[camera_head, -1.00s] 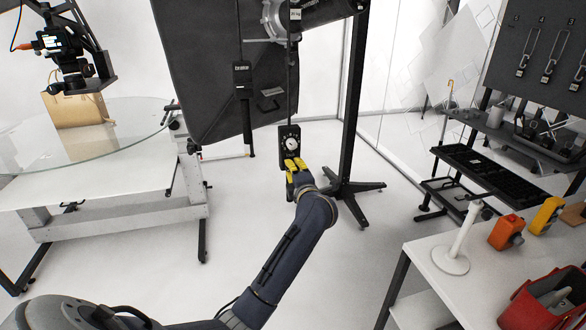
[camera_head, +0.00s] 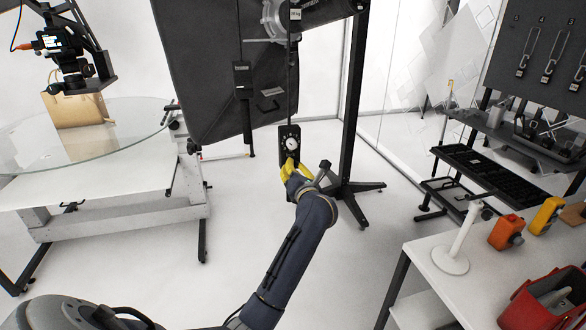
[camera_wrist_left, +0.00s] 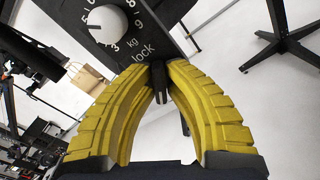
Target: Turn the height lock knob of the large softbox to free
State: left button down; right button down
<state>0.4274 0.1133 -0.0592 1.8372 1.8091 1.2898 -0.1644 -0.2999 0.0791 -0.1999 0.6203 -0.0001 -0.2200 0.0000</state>
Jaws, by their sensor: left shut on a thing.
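The large softbox (camera_head: 205,60) is a big dark panel at the upper middle of the head view. A black box with a white dial (camera_head: 291,143) hangs in front of it on a thin rod. In the left wrist view the dial (camera_wrist_left: 108,25) has numbers, "kg" and the word "lock" near the box's lower edge. My left gripper (camera_head: 288,168) has yellow fingers, seen closed at the box's lower end. In the wrist view its fingertips (camera_wrist_left: 160,75) pinch a small dark height lock knob (camera_wrist_left: 158,88) beside "lock". The fingertips hide part of the knob. My right gripper is not in view.
A black stand (camera_head: 350,187) with splayed feet is just right of the box. A white table (camera_head: 440,265) is at lower right. Floor between is clear.

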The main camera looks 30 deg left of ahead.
pick_arm(q)
jog(key=n, duration=0.6)
jog(key=shift+n, duration=0.4)
dwell(0.4)
jog(key=c, duration=1.5)
grip_release()
jog(key=shift+o, duration=0.2)
jog(key=v, duration=1.2)
